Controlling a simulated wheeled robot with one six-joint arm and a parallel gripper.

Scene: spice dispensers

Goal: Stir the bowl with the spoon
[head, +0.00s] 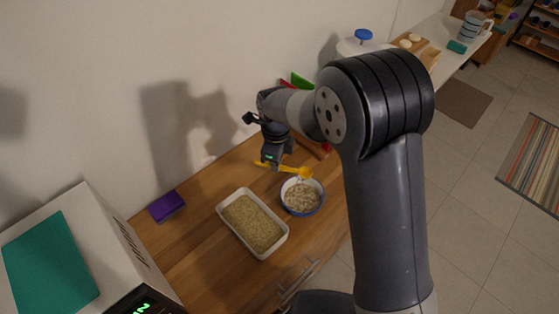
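The bowl (301,211) is round with a blue outside and a light rim, and stands on the wooden counter with pale, lumpy food in it. The yellow spoon (291,169) lies roughly level across the tip of my gripper (272,164). Its handle end pokes out to the left and its head (305,172) is at the bowl's back edge, seemingly above it. My gripper points down, behind and left of the bowl, and appears shut on the spoon's handle. The fingertips are small and partly hidden.
A white rectangular dish (281,239) of grainy food stands close left of the bowl. A purple sponge-like block (166,206) lies by the wall. A white appliance (60,217) with a teal item on top fills the left. Red and green items (301,81) stand behind my arm.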

